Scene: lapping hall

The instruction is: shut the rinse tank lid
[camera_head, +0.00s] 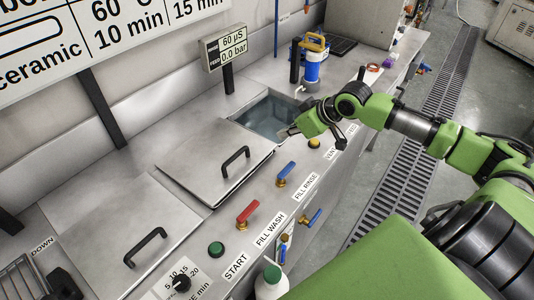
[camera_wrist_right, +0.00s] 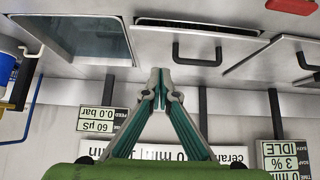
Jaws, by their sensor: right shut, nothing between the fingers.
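The rinse tank lid (camera_head: 208,150) is a flat steel plate with a black bar handle (camera_head: 236,160). It lies to the left of the rinse tank opening (camera_head: 262,117), which shows water and is largely uncovered. My right gripper (camera_head: 285,134) is at the front right edge of the opening, right of the handle and apart from it. In the wrist view its fingers (camera_wrist_right: 160,80) meet at the tips with nothing between them. The lid (camera_wrist_right: 180,65) shows beyond them there, with the handle (camera_wrist_right: 200,60) a little to the right. My left gripper is in neither view.
A second lid with a black handle (camera_head: 145,247) lies further left. Red (camera_head: 247,214) and blue (camera_head: 285,173) valve levers and a green button (camera_head: 215,249) line the front edge. A meter display (camera_head: 226,50) and a blue-yellow canister (camera_head: 313,60) stand behind.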

